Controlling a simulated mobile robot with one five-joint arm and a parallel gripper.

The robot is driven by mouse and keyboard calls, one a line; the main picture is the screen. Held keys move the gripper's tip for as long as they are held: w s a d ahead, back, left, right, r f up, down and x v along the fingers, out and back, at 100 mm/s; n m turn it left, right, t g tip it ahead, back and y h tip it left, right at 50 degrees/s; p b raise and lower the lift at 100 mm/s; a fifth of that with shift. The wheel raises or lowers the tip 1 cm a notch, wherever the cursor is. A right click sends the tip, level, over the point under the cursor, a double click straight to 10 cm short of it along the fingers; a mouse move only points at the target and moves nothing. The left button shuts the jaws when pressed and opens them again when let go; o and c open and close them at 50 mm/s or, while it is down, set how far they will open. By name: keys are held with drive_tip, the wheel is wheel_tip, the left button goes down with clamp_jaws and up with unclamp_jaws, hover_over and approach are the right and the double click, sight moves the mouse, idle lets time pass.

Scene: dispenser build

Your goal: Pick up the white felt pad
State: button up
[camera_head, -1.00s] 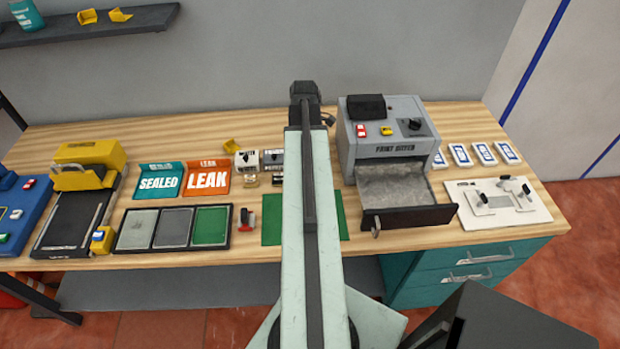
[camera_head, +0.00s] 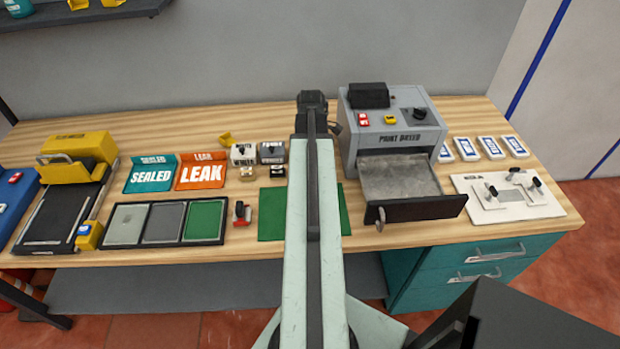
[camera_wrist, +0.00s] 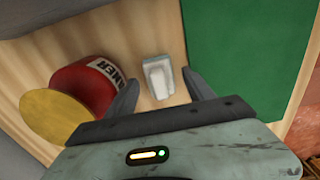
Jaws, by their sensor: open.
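A small white block-like piece, which looks like the white felt pad (camera_wrist: 157,77), lies on the wooden bench top in the wrist view. My gripper (camera_wrist: 160,84) is open, with one dark finger on each side of the pad in the picture. No contact shows between fingers and pad, and I cannot tell how high the fingers are above it. In the head view I cannot make out the pad, and my own arm hides the fingers.
A red can (camera_wrist: 80,90) with a yellow disc (camera_wrist: 55,118) is close to the left finger. A green mat (camera_wrist: 235,45) lies right of the pad; it also shows in the head view (camera_head: 270,213). A grey machine (camera_head: 395,130) with its drawer (camera_head: 418,209) out stands right of my arm.

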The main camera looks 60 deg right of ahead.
drive_tip(key=shift+f, duration=0.2)
drive_tip(key=shift+c, duration=0.6)
clamp_jaws()
wheel_tip(320, 180, up, 10)
drive_tip(key=p, duration=1)
drive_tip(key=shift+r+p, duration=0.2)
drive_tip(key=shift+p, duration=0.15)
drive_tip(key=shift+f, duration=0.15)
drive_tip(key=c, duration=0.6)
unclamp_jaws()
drive_tip(key=c, duration=0.6)
